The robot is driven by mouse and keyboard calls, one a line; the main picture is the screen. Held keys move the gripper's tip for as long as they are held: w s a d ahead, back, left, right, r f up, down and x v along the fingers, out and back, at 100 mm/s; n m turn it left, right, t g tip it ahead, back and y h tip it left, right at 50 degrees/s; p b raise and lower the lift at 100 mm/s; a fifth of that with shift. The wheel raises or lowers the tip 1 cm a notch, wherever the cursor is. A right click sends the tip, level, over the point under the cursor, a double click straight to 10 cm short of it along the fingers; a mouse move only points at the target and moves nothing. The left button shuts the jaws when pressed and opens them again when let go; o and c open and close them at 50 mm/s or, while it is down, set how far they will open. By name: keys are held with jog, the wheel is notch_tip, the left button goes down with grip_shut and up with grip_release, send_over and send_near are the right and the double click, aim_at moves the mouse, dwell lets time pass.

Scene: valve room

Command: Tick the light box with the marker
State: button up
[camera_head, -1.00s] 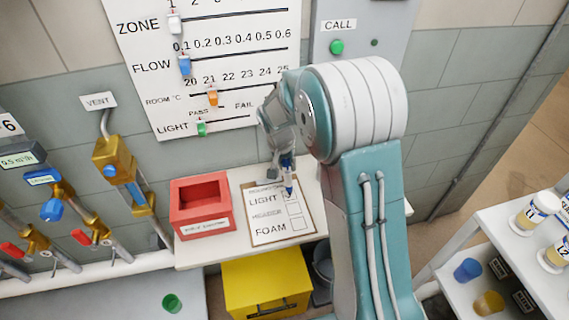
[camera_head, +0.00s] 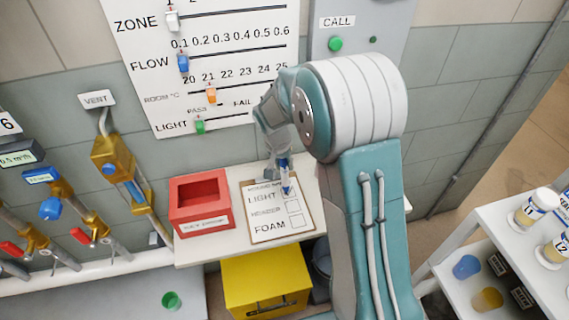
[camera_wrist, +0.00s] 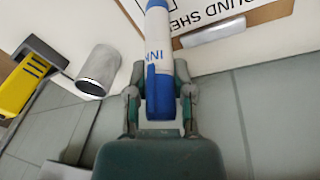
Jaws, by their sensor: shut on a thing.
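My gripper (camera_wrist: 160,95) is shut on a white and blue marker (camera_wrist: 160,60). In the head view my gripper (camera_head: 281,164) is above the clipboard (camera_head: 258,232), and the marker (camera_head: 285,180) points down at the sheet. The sheet lists LIGHT, HEADER and FOAM, with boxes on its right side. The marker's lower end is over the box beside LIGHT and hides part of it. I cannot tell whether the tip touches the paper or whether a mark is there. In the wrist view the clipboard (camera_wrist: 190,45) shows its metal clip and upside-down heading.
A red open-topped box (camera_head: 200,222) stands left of the clipboard on the white shelf. A yellow bin (camera_head: 265,287) is below. A wall board (camera_head: 220,65) with sliders is behind. A white rack (camera_head: 490,235) with cups is at the right. A grey cylinder (camera_wrist: 99,71) shows in the wrist view.

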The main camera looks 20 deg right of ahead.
jog(key=shift+r, duration=4)
jog(key=shift+s, duration=0.15)
